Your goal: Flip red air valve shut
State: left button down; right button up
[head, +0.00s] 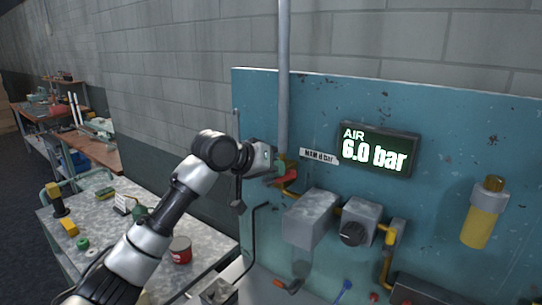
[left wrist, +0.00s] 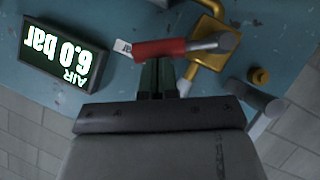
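The red air valve handle (head: 286,175) sits on a brass fitting at the grey vertical pipe, on the blue panel. In the left wrist view the red handle (left wrist: 160,48) lies roughly crosswise just beyond my fingertips, with the brass valve body (left wrist: 210,45) to its right. My left gripper (head: 272,168) is at the valve, beside the handle. In the left wrist view its two dark fingers (left wrist: 157,72) are close together with nothing seen between them. I cannot tell whether they touch the handle. My right gripper is not in view.
A lit display (head: 378,150) reads AIR 6.0 bar. Grey boxes (head: 311,218), a black knob (head: 353,233) and a yellow cylinder (head: 484,212) are mounted on the panel (head: 450,130). A cluttered metal-topped table (head: 110,222) stands at left below my arm.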

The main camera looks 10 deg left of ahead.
pick_arm(q)
jog(key=shift+s+d+f+m+t+y+p, duration=0.2)
jog(key=shift+d+f+m+y+p, duration=0.2)
jog(key=shift+f+m+y, duration=0.2)
jog(key=shift+s+d+f+m+t+y+p, duration=0.1)
jog(key=shift+d+f+m+t+y+p, duration=0.1)
jog(key=shift+d+f+m+y+p, duration=0.35)
jog(key=shift+s+d+f+m+t+y+p, duration=0.15)
jog(key=shift+d+f+m+t+y+p, duration=0.1)
jog(key=shift+f+m+y, duration=0.5)
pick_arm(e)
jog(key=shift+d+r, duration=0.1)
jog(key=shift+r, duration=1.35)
pick_arm(q)
jog(key=shift+r, duration=0.15)
jog(key=shift+r, duration=0.15)
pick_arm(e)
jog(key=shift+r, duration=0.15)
